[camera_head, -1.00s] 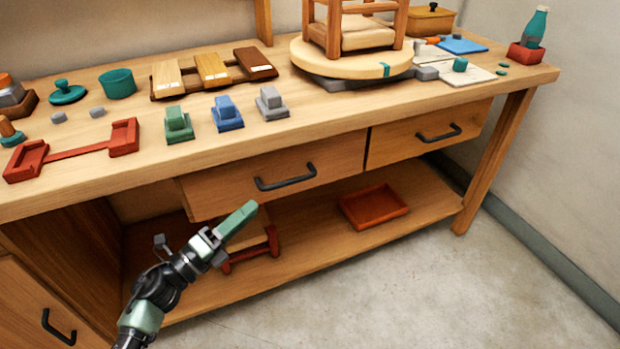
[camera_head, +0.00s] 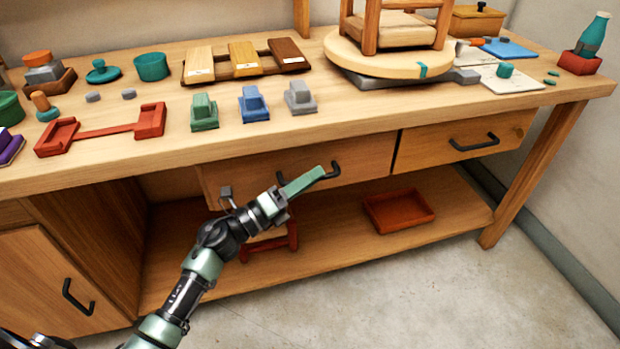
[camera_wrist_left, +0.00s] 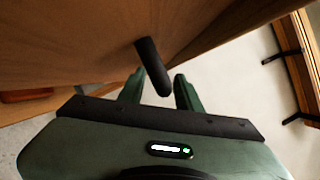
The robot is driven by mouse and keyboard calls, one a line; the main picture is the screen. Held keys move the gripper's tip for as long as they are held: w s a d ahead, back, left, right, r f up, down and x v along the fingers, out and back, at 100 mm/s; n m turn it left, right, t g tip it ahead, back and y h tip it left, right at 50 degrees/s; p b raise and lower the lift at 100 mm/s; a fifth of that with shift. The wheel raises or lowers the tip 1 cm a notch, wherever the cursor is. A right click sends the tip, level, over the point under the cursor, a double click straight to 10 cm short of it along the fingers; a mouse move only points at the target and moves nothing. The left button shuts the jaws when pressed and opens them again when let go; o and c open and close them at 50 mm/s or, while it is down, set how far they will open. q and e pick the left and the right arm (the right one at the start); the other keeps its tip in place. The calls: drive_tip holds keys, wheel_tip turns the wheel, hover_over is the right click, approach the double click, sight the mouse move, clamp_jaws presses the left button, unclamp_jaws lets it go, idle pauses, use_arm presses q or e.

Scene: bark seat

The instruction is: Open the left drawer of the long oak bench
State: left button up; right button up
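The drawer's wooden front (camera_wrist_left: 75,45) fills the upper left there. My right gripper is not in view.
The long oak bench (camera_head: 560,92) carries many small items, including a red bracket (camera_head: 105,132) and a round turntable (camera_head: 385,62). The right drawer (camera_head: 430,148) is shut. A red tray (camera_head: 398,210) lies on the lower shelf. Floor in front is clear.

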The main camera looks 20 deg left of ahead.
use_arm(q)
clamp_jaws()
idle(1.4)
